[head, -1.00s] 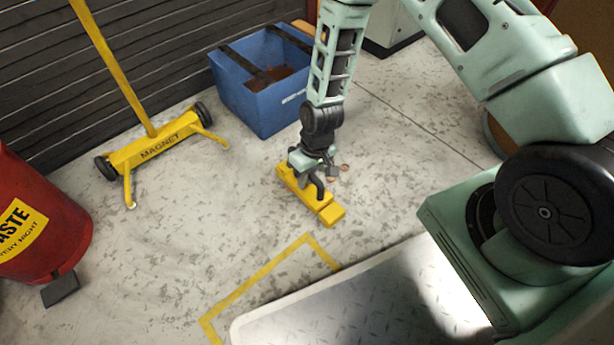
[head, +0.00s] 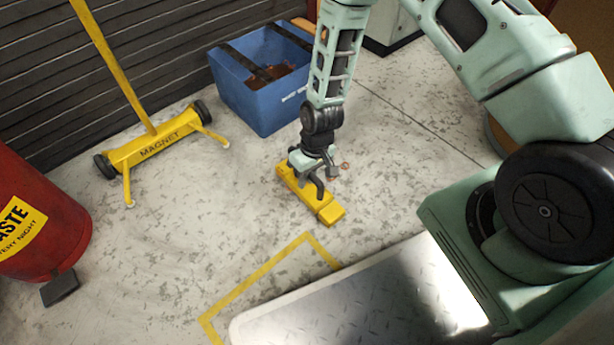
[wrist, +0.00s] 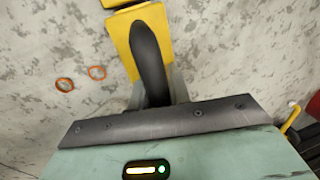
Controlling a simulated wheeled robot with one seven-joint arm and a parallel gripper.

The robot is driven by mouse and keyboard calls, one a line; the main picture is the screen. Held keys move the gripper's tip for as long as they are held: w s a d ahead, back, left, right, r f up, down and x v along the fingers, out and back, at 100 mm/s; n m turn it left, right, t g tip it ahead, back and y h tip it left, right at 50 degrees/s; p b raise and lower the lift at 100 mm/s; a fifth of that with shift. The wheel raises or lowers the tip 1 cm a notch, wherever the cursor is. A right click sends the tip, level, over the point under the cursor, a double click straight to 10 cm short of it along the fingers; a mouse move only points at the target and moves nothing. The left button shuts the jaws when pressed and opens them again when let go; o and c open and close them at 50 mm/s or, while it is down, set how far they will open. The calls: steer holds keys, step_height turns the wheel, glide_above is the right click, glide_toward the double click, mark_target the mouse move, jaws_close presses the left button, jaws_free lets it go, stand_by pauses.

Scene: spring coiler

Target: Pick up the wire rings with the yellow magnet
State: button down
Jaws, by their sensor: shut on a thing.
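The yellow magnet (head: 329,213) is a yellow bar with a dark curved handle, low over the concrete floor or on it; I cannot tell which. My gripper (head: 312,183) is shut on its handle. In the wrist view the handle (wrist: 148,55) runs up from my gripper across the yellow body (wrist: 125,45). Two copper-orange wire rings lie on the floor left of the magnet in the wrist view, one ring (wrist: 97,72) nearer it and another ring (wrist: 64,84) farther left. In the head view a small ring (head: 345,165) shows just right of my gripper.
A blue bin (head: 262,100) with brownish contents stands behind my gripper. A wheeled yellow magnet sweeper (head: 155,145) stands at left, and a red waste drum (head: 40,225) at far left. A metal plate (head: 350,305) lies in front. Floor between is mostly clear.

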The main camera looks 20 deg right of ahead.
steer(key=shift+r, duration=0.1)
steer(key=shift+r+p, duration=4.25)
steer(key=shift+r, duration=0.25)
